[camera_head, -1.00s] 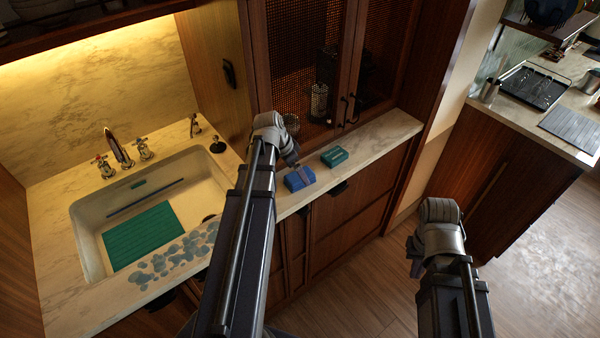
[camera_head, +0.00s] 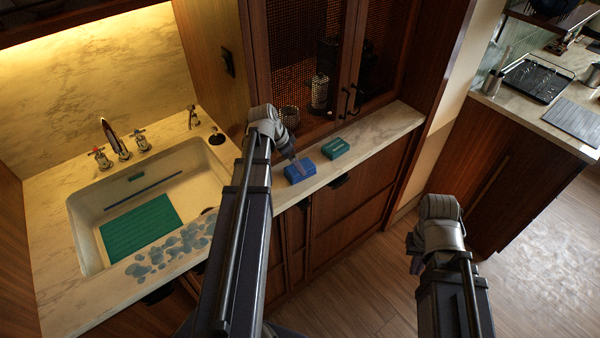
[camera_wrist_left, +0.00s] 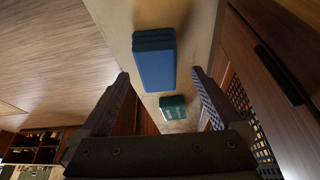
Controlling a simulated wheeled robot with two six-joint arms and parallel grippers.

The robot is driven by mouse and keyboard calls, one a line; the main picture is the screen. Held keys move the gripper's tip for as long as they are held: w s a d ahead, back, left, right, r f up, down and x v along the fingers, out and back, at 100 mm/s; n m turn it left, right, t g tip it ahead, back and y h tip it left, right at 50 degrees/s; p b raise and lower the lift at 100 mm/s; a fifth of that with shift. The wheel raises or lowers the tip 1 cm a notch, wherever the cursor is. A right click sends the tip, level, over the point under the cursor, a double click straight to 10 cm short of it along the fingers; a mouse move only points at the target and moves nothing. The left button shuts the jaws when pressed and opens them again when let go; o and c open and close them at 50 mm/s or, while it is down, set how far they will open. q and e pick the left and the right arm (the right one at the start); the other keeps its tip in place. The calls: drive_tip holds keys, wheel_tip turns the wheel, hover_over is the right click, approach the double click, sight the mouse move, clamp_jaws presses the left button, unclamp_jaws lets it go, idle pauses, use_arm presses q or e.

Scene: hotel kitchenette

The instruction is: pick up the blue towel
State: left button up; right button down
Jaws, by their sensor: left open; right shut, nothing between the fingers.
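The blue towel (camera_head: 301,174) is a small folded block on the marble counter, right of the sink. It also shows in the left wrist view (camera_wrist_left: 156,68), at upper middle, its lower part between the two fingertips. My left gripper (camera_head: 298,162) is open and empty at the towel in the head view, one finger overlapping its far edge; I cannot tell whether they touch. Its open fingers frame the left wrist view (camera_wrist_left: 160,76). My right gripper (camera_head: 414,253) is shut and empty over the floor, well away from the counter.
The sink (camera_head: 88,238) with a green mat (camera_head: 141,224) is at the left. A mesh-door cabinet (camera_head: 300,40) stands behind the counter strip.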

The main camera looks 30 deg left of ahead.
use_arm(q)
drive_tip(key=b+x, duration=0.2)
drive_tip(key=x, duration=0.1)
drive_tip(key=b+x, duration=0.1)
drive_tip(key=shift+w+d+f+b, duration=0.25)
drive_tip(key=shift+d+b, duration=0.1)
drive_tip(key=shift+d, duration=0.05)
drive_tip(key=shift+r, duration=0.1)
drive_tip(key=shift+f, duration=0.25)
drive_tip(key=shift+c, duration=0.4)
drive_tip(key=c, duration=1.2)
drive_tip(key=shift+r, duration=0.15)
drive_tip(key=shift+c, duration=0.2)
wheel_tip(320, 180, up, 10)
drive_tip(key=p, duration=1)
drive_tip(key=shift+r, duration=0.15)
